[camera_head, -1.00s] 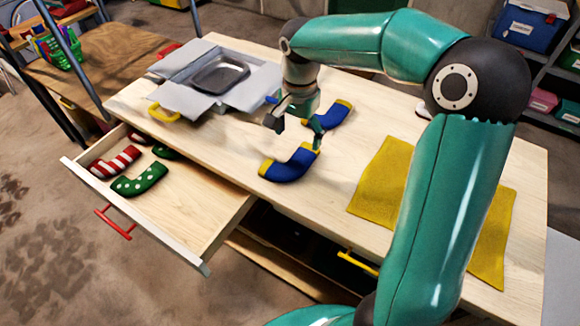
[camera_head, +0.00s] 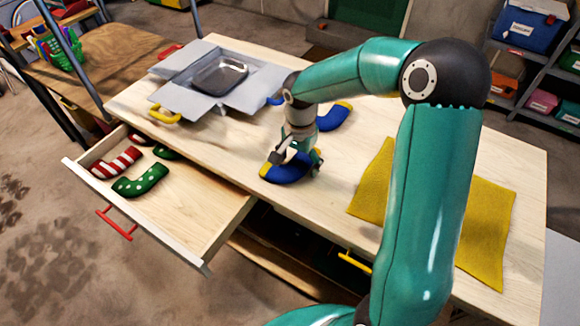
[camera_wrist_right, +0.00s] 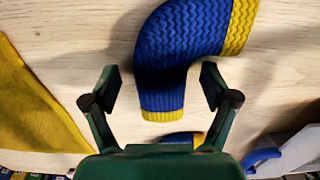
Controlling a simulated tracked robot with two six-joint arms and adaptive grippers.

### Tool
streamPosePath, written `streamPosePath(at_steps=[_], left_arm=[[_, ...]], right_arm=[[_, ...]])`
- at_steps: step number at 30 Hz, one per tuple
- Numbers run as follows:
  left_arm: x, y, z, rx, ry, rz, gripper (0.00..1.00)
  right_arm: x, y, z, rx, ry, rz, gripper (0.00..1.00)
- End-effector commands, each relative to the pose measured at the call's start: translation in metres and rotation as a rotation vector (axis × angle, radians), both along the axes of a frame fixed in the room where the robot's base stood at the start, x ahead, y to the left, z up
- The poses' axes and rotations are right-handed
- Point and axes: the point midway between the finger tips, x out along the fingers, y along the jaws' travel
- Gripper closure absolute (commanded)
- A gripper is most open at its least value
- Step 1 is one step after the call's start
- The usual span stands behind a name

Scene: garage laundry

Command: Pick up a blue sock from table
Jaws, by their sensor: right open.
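A blue sock with yellow ends (camera_head: 283,168) lies on the wooden table (camera_head: 240,145) near its front edge. My right gripper (camera_head: 296,164) is over this sock, open, with its fingers low. In the wrist view the sock (camera_wrist_right: 180,50) reaches between the open fingers of the right gripper (camera_wrist_right: 160,90), which stand apart on either side of its end. A second blue sock (camera_head: 335,116) with a yellow cuff lies farther back on the table, partly hidden by my right arm. My left gripper is not in view.
An open drawer (camera_head: 190,215) holds a red-striped sock (camera_head: 117,163) and a green dotted sock (camera_head: 141,181). An open box with a grey tray (camera_head: 219,76) stands at the back left. A yellow cloth (camera_head: 485,230) lies on the right.

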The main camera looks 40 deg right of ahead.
Motion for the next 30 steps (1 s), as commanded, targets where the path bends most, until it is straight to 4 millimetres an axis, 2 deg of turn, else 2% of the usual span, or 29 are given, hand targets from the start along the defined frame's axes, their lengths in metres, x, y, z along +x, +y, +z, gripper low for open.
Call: streamPosePath(at_steps=[2, 13, 23, 30], left_arm=[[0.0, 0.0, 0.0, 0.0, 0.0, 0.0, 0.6], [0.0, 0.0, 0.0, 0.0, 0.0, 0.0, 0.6], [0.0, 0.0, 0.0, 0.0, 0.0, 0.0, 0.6], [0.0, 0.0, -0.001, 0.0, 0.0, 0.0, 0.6]], right_arm=[[0.0, 0.0, 0.0, 0.0, 0.0, 0.0, 0.16], [0.0, 0.0, 0.001, 0.0, 0.0, 0.0, 0.77], [0.0, 0.0, 0.003, 0.0, 0.0, 0.0, 0.77], [0.001, 0.0, 0.023, -0.001, -0.004, -0.001, 0.77]])
